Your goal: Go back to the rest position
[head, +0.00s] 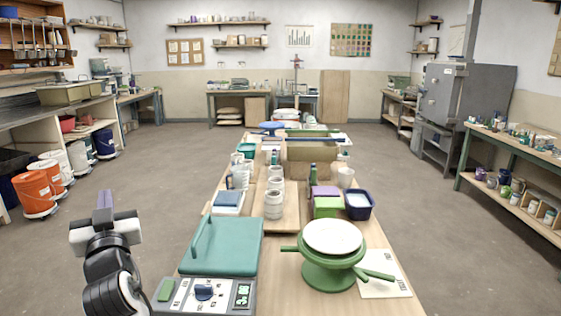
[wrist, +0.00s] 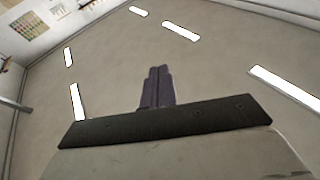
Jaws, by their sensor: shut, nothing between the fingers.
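My gripper (head: 105,199) shows at the lower left in the head view, raised beside the left edge of the long work table (head: 285,293). Its purple fingers point up, and they also show in the wrist view (wrist: 158,78), pressed together with nothing between them. The wrist view looks up at the ceiling (wrist: 225,65) with its bright light strips and a bit of wall. My gripper touches nothing that I can see.
On the table nearest me are a teal-lidded device (head: 222,246) with a dial and a green turntable (head: 331,270) with a pale top. Several jars and tubs stand behind. Orange buckets (head: 34,194) stand on the floor at left. Open floor (head: 150,170) lies left of the table.

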